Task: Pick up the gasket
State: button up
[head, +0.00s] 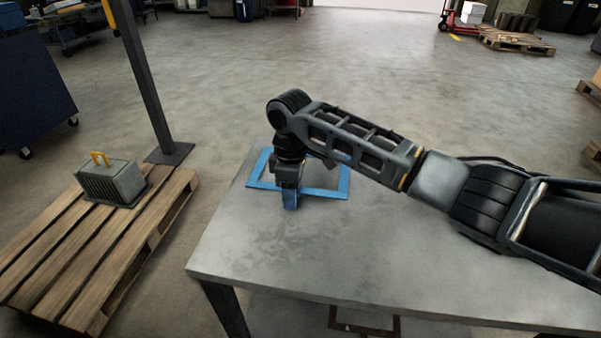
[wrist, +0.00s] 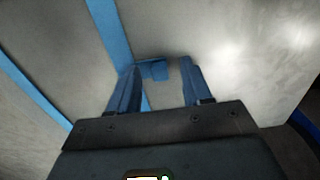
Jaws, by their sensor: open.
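The gasket (head: 328,192) is a flat blue rectangular frame lying on the grey table near its far left corner. In the wrist view, one straight side of the gasket (wrist: 110,32) runs down to the left finger, and a small blue tab sticks out from it between the fingertips. My gripper (head: 290,206) points down at the gasket's near side. Its blue fingers (wrist: 160,68) are apart, with the tab in the gap. I cannot tell whether either finger touches the gasket. The wrist and fingers hide part of the gasket in the head view.
The table top (head: 300,250) is otherwise bare. A brown frame (head: 365,325) shows low beneath the table. To the left, a wooden pallet (head: 60,245) carries a grey finned box (head: 112,184) with a yellow handle. A dark post (head: 145,80) stands behind it.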

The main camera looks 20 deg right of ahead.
grip_shut()
dwell(0.3)
jog(key=shift+r, duration=0.15)
dwell(0.3)
